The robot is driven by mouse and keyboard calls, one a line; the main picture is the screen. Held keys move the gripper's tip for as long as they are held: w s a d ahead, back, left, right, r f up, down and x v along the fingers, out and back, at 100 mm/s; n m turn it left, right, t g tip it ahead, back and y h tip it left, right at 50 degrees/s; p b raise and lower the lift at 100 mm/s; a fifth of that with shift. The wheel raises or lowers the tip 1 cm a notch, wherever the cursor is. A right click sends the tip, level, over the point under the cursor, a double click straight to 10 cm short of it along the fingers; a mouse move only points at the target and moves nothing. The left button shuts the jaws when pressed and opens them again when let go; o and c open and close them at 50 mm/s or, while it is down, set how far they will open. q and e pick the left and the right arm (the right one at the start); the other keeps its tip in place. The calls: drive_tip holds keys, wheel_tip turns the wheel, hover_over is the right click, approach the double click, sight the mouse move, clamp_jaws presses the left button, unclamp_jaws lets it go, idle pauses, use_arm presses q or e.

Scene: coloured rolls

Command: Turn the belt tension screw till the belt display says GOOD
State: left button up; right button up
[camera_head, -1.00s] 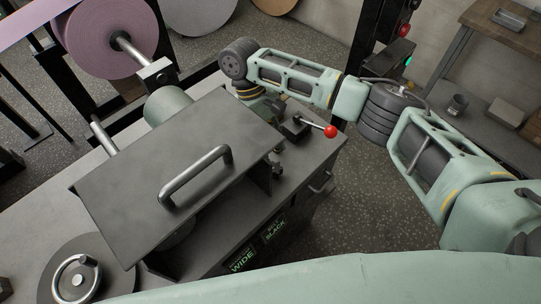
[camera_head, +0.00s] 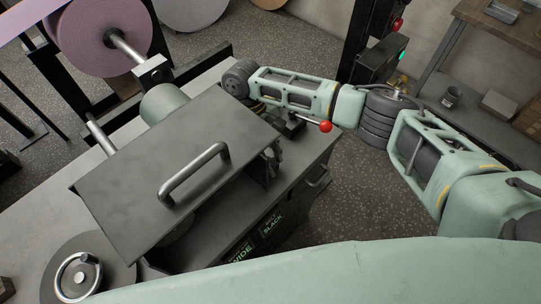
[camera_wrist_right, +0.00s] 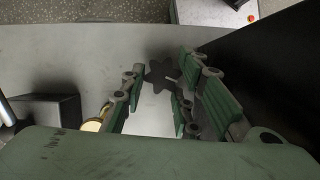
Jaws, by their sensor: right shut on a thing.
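The belt display (camera_head: 273,224) on the machine's front reads BELT SLACK in green letters. In the right wrist view a dark star-shaped knob (camera_wrist_right: 158,76), which looks like the belt tension screw, sits between the green fingers of my right gripper (camera_wrist_right: 160,70). The gripper is shut on this knob. In the head view my right wrist reaches down behind the grey cover plate, and the fingers and knob are mostly hidden there. My left gripper is not in view.
A grey cover plate (camera_head: 150,170) with a bar handle (camera_head: 194,175) stands beside my right wrist. A red-ball lever (camera_head: 325,126) is close to my forearm. A second display (camera_head: 240,254) reads WIDE. A handwheel (camera_head: 78,277) is at lower left.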

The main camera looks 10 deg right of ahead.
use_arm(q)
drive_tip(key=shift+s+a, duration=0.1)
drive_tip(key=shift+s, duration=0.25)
use_arm(e)
drive_tip(key=shift+w+d, duration=0.1)
drive_tip(key=shift+d, duration=0.05)
drive_tip(key=shift+c, duration=1.4)
drive_tip(key=shift+d+r+m+p, duration=0.1)
drive_tip(key=shift+r+m+p, duration=0.15)
drive_tip(key=shift+m+p, duration=0.45)
drive_tip(key=m+p, duration=0.1)
drive_tip(key=p, duration=0.1)
drive_tip(key=m+y+p, duration=0.1)
drive_tip(key=p, duration=0.1)
drive_tip(key=m+p, duration=0.2)
drive_tip(key=shift+d+g+y, duration=0.25)
drive_tip(key=shift+g+y, duration=0.05)
drive_tip(key=shift+y, duration=0.1)
use_arm(q)
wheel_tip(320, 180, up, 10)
drive_tip(key=p, duration=0.3)
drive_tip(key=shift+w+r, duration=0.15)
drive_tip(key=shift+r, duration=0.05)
use_arm(e)
drive_tip(key=shift+d+f+m+y, duration=0.15)
drive_tip(key=shift+m+y, duration=0.35)
drive_tip(key=shift+m, duration=0.9)
